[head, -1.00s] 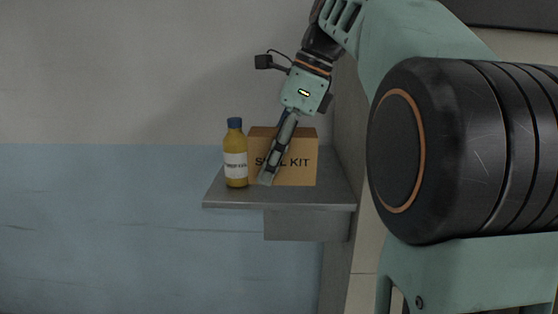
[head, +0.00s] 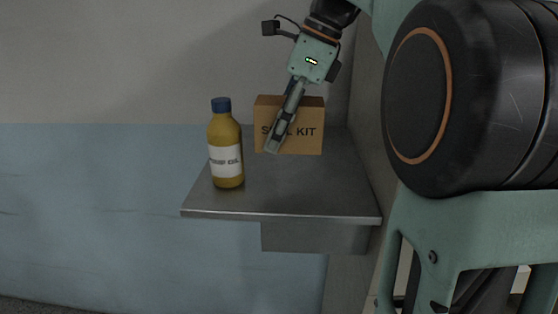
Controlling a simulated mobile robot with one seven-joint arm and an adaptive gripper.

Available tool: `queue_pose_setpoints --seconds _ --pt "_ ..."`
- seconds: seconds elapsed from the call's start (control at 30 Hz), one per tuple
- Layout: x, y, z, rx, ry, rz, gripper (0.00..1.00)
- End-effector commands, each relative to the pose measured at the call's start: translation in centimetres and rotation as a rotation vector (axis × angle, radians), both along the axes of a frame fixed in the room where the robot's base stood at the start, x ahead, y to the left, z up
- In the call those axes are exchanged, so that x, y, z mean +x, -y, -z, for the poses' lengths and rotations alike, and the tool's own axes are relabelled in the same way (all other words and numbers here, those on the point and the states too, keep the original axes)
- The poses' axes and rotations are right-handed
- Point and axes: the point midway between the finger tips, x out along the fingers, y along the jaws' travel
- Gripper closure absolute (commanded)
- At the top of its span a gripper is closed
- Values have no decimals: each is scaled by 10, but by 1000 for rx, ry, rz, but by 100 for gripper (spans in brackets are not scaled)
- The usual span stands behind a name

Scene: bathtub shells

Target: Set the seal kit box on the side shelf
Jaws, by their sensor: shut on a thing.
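The seal kit box (head: 309,115) is a tan carton with dark lettering. It shows upright in the head view, over the rear part of the side shelf (head: 300,195). My gripper (head: 272,147) comes down from the upper right and is shut on the box, its fingers slanting across the front face and covering part of the lettering. The box's lower edge shows against the shelf top; I cannot tell whether it rests there or is held just above it.
A yellow oil bottle (head: 226,150) with a blue cap stands on the shelf's left side, in front and left of the box. The shelf's front middle and right are bare. A grey wall panel (head: 360,110) bounds the shelf on the right.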

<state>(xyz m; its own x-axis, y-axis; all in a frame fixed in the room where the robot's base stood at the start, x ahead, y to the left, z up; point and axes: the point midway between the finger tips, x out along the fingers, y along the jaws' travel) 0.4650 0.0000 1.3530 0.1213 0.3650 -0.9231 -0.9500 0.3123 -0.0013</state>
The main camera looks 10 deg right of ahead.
Motion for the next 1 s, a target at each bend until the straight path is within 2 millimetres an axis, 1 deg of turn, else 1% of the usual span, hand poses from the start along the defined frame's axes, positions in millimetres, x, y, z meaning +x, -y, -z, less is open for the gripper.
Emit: queue_pose_setpoints --seconds 0.03,0.1,0.27,0.53,0.6,0.93,0.97,1.0 --pt "-1 0 12 1 -2 0 92" --pt "-1 0 23 1 -2 0 92" --pt "0 0 38 0 0 -1 92" --pt "-1 0 74 0 -1 -1 92" --pt "0 0 78 0 1 -2 92" --pt "0 0 81 0 1 -2 92" --pt "0 0 81 0 -1 -1 51" --pt "0 0 81 0 -1 -1 47"
